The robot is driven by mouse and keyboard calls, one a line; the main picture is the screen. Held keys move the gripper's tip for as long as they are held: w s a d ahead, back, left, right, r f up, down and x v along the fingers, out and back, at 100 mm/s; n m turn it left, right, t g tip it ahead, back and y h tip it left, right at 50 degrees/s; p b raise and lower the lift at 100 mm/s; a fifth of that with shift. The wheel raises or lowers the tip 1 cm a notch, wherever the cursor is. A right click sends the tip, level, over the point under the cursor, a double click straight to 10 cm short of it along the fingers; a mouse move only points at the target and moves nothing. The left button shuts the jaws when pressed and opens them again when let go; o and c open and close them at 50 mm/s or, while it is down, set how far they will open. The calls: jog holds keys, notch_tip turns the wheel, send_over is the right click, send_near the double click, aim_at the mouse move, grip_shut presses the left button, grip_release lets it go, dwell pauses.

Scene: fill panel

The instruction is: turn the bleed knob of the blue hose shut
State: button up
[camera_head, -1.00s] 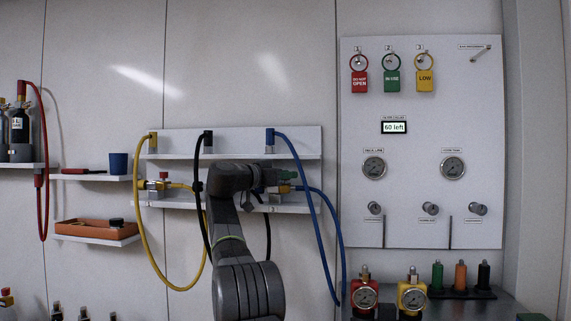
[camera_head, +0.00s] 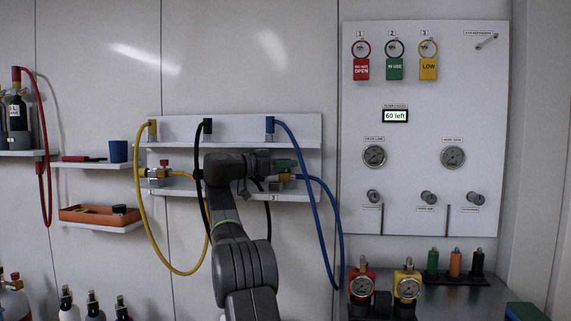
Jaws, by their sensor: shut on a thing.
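The blue hose (camera_head: 318,222) hangs from the upper shelf, loops down and comes back up to a brass fitting (camera_head: 287,177) on the lower shelf. A green knob (camera_head: 285,163) shows just above that fitting. My gripper (camera_head: 274,165) reaches it from the left, side-on, and appears shut on the green knob. The fingertips are small and dark, so the exact grip and the knob's angle cannot be told. My wrist and forearm hide part of the shelf behind.
A yellow hose (camera_head: 138,215) with a red-knobbed fitting (camera_head: 164,165) and a black hose (camera_head: 203,150) hang left of my gripper. The gauge panel (camera_head: 420,80) stands to the right. Red (camera_head: 361,287) and yellow (camera_head: 408,287) gauge units stand on the bench below it.

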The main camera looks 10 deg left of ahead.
jog(key=o, duration=1)
jog(key=shift+f, duration=0.1)
jog(key=shift+a, duration=0.1)
jog(key=v, duration=1.3)
jog(key=shift+s+a, duration=0.3)
